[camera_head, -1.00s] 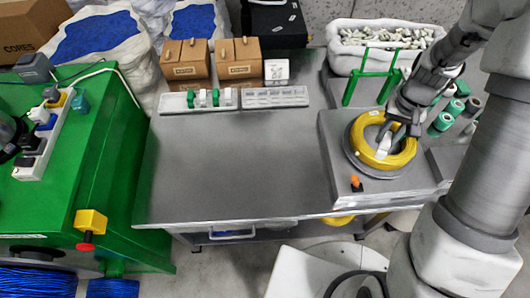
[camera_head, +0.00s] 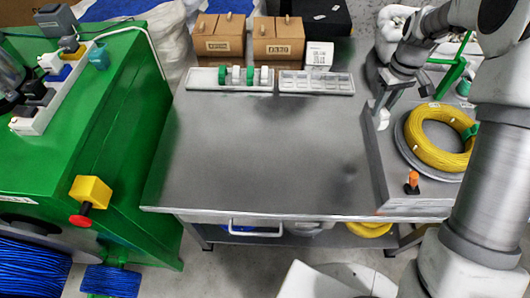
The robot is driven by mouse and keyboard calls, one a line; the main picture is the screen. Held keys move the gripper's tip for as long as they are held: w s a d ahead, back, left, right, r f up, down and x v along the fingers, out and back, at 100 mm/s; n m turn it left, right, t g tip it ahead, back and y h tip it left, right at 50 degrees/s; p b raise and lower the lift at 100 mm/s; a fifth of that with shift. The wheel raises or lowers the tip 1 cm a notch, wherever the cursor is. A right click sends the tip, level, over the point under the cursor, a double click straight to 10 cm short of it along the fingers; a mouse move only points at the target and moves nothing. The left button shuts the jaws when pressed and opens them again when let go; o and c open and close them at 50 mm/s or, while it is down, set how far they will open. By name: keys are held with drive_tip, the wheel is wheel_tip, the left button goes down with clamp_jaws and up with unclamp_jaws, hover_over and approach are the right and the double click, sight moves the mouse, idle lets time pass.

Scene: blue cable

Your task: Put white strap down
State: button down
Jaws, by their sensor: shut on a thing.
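My gripper (camera_head: 383,112) points down near the left edge of the raised grey platform, left of the yellow cable coil. It is shut on a small white strap (camera_head: 384,120), which hangs at the fingertips. I cannot tell whether the strap touches the platform. The yellow coil (camera_head: 437,157) lies on a round grey plate, with a green piece on its right side. A grey tray (camera_head: 207,86) at the back of the table holds green and white rolls.
The grey table (camera_head: 260,150) is clear in the middle. An empty-looking divided tray (camera_head: 316,83), brown boxes (camera_head: 277,47) and a white box (camera_head: 319,55) stand at its back. An orange-topped switch (camera_head: 413,178) is on the platform's front. A green machine (camera_head: 125,120) stands left.

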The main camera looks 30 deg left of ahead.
drive_tip(key=shift+w+a+f+n+b, duration=0.25)
drive_tip(key=shift+a+f+b, duration=0.05)
drive_tip(key=shift+a+f, duration=0.15)
drive_tip(key=shift+w+a+f+n+b, duration=0.25)
drive_tip(key=shift+a+f+b, duration=0.05)
drive_tip(key=shift+a, duration=0.15)
drive_tip(key=s+a+f, duration=0.2)
drive_tip(key=a, duration=0.1)
drive_tip(key=s+a+f+b, duration=0.1)
drive_tip(key=s+a+f, duration=0.1)
drive_tip(key=a, duration=0.1)
drive_tip(key=s+a+f, duration=0.3)
drive_tip(key=shift+a+b, duration=0.1)
drive_tip(key=shift+b, duration=0.3)
drive_tip(key=shift+f+b, duration=0.45)
drive_tip(key=shift+f, duration=1.5)
drive_tip(key=shift+f, duration=0.15)
drive_tip(key=c, duration=0.7)
unclamp_jaws()
drive_tip(key=shift+o, duration=0.2)
